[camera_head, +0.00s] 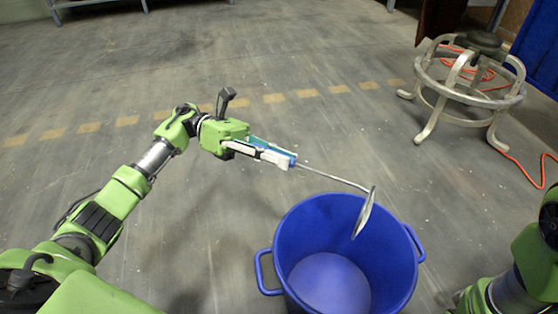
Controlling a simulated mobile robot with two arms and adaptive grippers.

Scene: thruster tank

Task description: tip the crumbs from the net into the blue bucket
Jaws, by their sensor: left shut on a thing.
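The blue bucket (262,271) stands on the floor at the lower middle, open at the top, with a handle on each side. My left gripper (285,158) is shut on the handle of the net (335,178), up and left of the bucket. The net's rod reaches right and down. Its round head (365,211) is seen nearly edge-on, tilted steeply, over the bucket's opening in the picture. No crumbs can be made out in the net or in the bucket. The fingers of my right gripper do not show.
A pale metal stand (470,88) with curved legs is at the upper right, with an orange cable (519,167) on the floor beside it. A dashed tan line (274,98) crosses the floor. The floor left of the bucket is clear.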

